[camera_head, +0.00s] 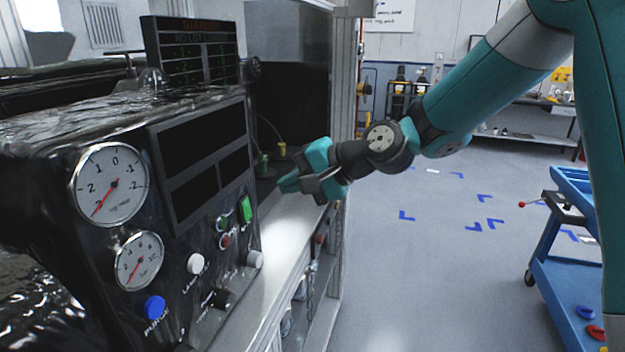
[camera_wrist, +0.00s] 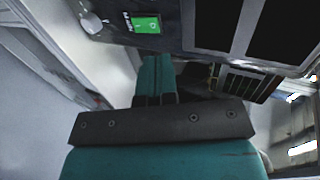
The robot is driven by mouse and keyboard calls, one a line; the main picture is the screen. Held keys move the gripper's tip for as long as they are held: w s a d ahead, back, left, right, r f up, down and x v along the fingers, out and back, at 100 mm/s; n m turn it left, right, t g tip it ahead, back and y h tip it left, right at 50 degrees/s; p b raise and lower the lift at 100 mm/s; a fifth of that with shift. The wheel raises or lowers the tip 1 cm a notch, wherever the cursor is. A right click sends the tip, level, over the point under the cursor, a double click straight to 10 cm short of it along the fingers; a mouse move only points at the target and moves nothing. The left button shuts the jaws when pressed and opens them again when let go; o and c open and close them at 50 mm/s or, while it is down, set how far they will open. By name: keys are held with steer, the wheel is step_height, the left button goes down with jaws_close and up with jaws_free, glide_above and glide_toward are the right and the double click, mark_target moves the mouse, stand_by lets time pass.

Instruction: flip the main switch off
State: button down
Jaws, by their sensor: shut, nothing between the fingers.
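A black machine panel carries a green rectangular switch (camera_head: 246,209) at its right side, which looks like the main switch. In the wrist view the green switch (camera_wrist: 146,24) sits at the top, with small white lettering beside it that I cannot read clearly. My gripper (camera_head: 286,185) is shut and empty, to the right of the switch and slightly above it in the head view. In the wrist view the teal fingers (camera_wrist: 154,75) are together, below the switch in the picture and apart from it.
Left of the switch are a green button (camera_head: 222,223), a red button (camera_head: 225,240), white knobs (camera_head: 195,263), a blue button (camera_head: 154,307) and two dial gauges (camera_head: 110,185). A pale ledge (camera_head: 285,235) runs below. A blue cart (camera_head: 570,290) stands right; the floor between is open.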

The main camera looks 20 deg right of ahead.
steer(key=v, duration=0.2)
steer(key=b+v, duration=0.1)
steer(key=v, duration=0.2)
steer(key=shift+w+r, duration=0.2)
steer(key=shift+r, duration=0.2)
steer(key=s+f+n+g+h+b, duration=0.1)
steer(key=s+f+n+g+h, duration=0.1)
steer(key=s, duration=0.6)
steer(key=s+f+n+g+h+b, duration=0.2)
steer(key=s+f+n, duration=0.3)
steer(key=s+n, duration=0.2)
steer(key=s+f+n+g+h+b, duration=0.2)
steer(key=s+f+n+g, duration=0.1)
steer(key=s, duration=0.7)
steer(key=shift+s+a+f+n, duration=0.25)
steer(key=shift+s+a+n, duration=0.05)
steer(key=shift+n, duration=0.6)
